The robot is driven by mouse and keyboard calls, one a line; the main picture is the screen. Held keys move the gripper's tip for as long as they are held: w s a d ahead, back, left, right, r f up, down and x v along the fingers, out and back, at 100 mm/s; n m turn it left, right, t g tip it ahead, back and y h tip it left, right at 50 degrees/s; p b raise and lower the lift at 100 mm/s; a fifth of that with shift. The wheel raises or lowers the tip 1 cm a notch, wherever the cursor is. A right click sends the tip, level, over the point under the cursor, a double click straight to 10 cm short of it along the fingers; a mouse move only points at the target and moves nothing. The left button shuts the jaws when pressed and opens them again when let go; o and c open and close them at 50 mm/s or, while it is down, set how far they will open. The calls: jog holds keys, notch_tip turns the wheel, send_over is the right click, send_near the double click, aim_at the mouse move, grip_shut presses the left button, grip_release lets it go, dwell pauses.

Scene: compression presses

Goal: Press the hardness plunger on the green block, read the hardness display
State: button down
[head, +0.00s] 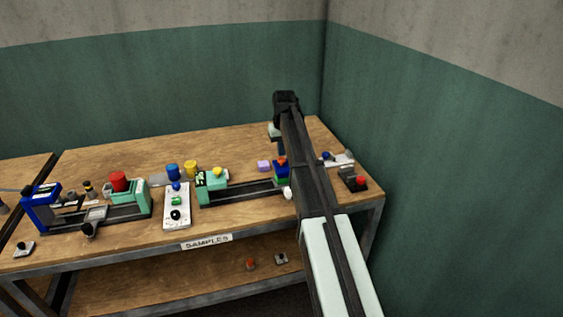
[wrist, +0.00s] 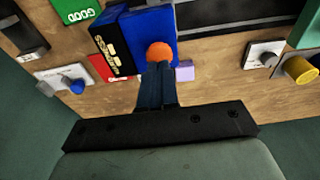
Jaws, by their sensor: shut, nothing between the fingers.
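The hardness tester is a blue body (wrist: 150,22) with a round orange plunger top (wrist: 158,51) and a black display with yellow characters (wrist: 110,52), too small and slanted to read. In the head view the blue tester (head: 282,170) stands at the right part of the bench, with a green patch (head: 281,181) low at its front. I cannot tell if that patch is the green block. My gripper (wrist: 156,68) is shut and empty, its fingertips right at the orange top; contact cannot be told. In the head view the fingers are hidden.
A purple block (wrist: 185,71) lies beside the tester. A green GOOD tag (wrist: 76,9) and a red tag (wrist: 112,71) lie on its other side. A blue-knobbed plate (head: 338,159) and a red-button box (head: 353,179) stand at the right. Presses fill the left.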

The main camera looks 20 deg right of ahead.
aim_at(282, 159)
jog(key=shift+f, duration=1.15)
dwell(1.8)
jog(key=shift+r, duration=3.55)
